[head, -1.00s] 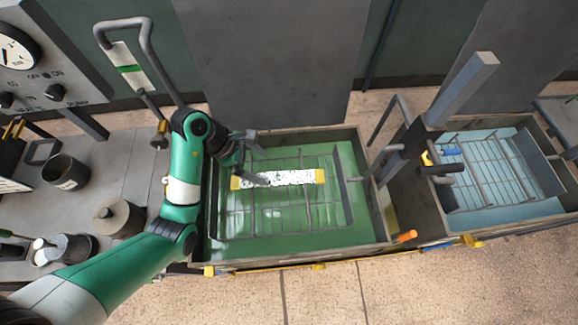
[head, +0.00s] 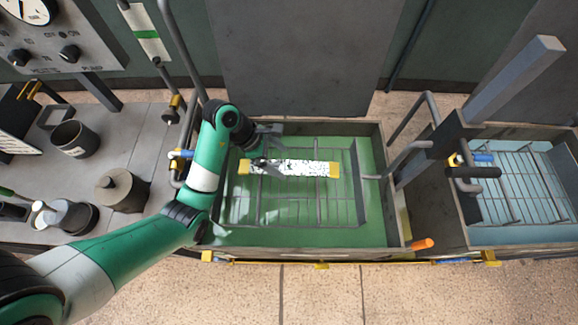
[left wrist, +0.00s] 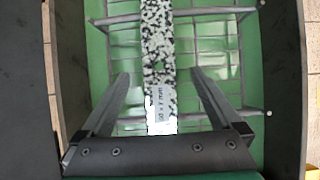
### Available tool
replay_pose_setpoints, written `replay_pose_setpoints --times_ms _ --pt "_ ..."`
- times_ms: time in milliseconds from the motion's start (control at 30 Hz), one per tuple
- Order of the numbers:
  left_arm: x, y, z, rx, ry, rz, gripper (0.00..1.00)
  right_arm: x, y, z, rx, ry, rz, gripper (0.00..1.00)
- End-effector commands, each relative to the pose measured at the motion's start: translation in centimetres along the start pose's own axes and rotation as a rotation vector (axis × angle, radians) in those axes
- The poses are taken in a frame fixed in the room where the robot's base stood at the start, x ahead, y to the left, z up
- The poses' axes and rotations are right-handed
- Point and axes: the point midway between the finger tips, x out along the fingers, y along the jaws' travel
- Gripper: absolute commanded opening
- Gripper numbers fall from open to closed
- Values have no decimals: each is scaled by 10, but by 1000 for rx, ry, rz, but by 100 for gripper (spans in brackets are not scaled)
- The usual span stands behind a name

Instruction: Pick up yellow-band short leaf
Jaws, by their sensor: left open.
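The short leaf (head: 305,168) is a flat black-and-white speckled strip with yellow bands at its ends. It lies across a wire rack in the green-floored tank. My left gripper (head: 276,156) is open above the leaf's left part in the head view. In the left wrist view, the leaf (left wrist: 158,50) runs lengthwise between the two spread fingers of my left gripper (left wrist: 160,78), with a gap on each side. A printed label shows on it there. Its yellow ends are out of that view. My right gripper is not in view.
The tank's walls (head: 310,252) enclose the wire rack (head: 300,212). A second tank with a blue-floored rack (head: 515,180) stands at the right, with grey posts between. A bench at the left holds a dark cup (head: 74,138) and a lidded pot (head: 122,190).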

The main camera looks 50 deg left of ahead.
Motion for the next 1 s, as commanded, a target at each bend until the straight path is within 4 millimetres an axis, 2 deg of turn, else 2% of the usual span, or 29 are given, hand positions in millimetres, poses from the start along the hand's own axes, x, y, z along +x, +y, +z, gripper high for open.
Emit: replay_pose_setpoints --times_ms 33,200,467,1000 --pt "14 0 -4 0 2 -4 98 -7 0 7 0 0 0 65" --pt "37 2 -3 2 1 -2 98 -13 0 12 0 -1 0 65" --pt "38 2 -2 1 1 0 96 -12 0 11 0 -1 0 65" --pt "38 2 -2 1 1 0 0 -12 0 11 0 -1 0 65"
